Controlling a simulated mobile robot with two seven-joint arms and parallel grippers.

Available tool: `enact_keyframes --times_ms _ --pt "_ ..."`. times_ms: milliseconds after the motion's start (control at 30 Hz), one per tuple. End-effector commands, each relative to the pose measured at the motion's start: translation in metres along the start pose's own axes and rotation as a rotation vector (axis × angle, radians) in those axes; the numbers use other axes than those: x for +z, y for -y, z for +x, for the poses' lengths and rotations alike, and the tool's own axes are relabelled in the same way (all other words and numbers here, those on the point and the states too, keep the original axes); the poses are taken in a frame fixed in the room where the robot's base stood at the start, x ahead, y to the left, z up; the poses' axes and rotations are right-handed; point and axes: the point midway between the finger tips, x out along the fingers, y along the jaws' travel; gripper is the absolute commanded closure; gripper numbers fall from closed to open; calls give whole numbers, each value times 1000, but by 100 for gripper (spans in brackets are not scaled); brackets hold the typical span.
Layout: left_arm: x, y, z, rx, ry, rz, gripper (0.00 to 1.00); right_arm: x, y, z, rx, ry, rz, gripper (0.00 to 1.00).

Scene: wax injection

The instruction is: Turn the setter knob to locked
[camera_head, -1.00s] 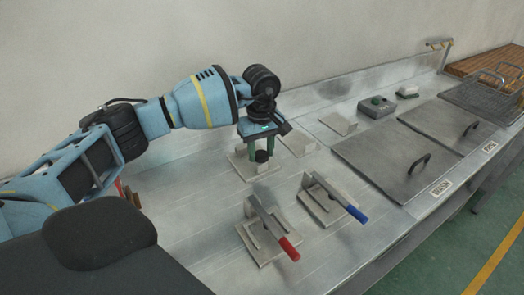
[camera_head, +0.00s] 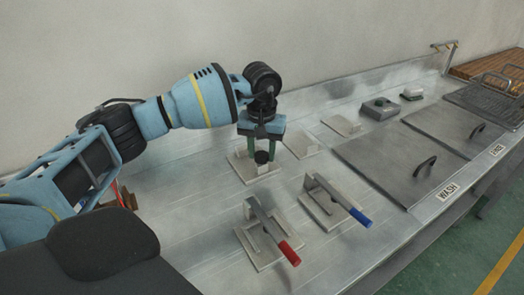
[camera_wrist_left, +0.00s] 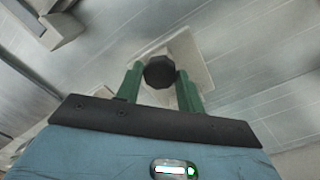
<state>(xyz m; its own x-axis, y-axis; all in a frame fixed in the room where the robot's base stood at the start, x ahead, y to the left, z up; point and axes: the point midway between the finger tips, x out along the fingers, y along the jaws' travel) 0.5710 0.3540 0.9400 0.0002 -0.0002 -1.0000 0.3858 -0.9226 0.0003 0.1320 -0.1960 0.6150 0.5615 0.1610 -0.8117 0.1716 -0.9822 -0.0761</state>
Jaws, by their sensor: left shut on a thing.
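The setter knob (camera_head: 261,157) is a small dark round knob on a pale square plate (camera_head: 264,173), below my left gripper in the head view. It also shows in the left wrist view as a black faceted knob (camera_wrist_left: 160,71). My left gripper (camera_head: 262,151) points down with its green fingers on either side of the knob, shut on it. In the wrist view the fingers (camera_wrist_left: 160,82) flank the knob. I see no readable lock marking on the knob or plate. My right gripper is not in view.
A red-handled lever clamp (camera_head: 270,230) and a blue-handled one (camera_head: 338,200) stand in front on the steel bench. Pale plates (camera_head: 342,126) lie behind.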

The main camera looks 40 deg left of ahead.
Motion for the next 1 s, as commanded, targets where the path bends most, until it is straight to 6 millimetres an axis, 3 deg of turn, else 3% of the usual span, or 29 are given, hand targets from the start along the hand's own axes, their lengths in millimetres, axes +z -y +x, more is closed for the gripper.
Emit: enact_keyframes --times_ms 500,533,667,1000 --pt "0 0 0 0 1 21 85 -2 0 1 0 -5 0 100" --pt "0 0 0 0 1 21 60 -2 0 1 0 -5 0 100" --pt "0 0 0 0 1 20 43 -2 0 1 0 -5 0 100" --pt "0 0 -2 0 0 19 41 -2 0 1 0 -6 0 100"
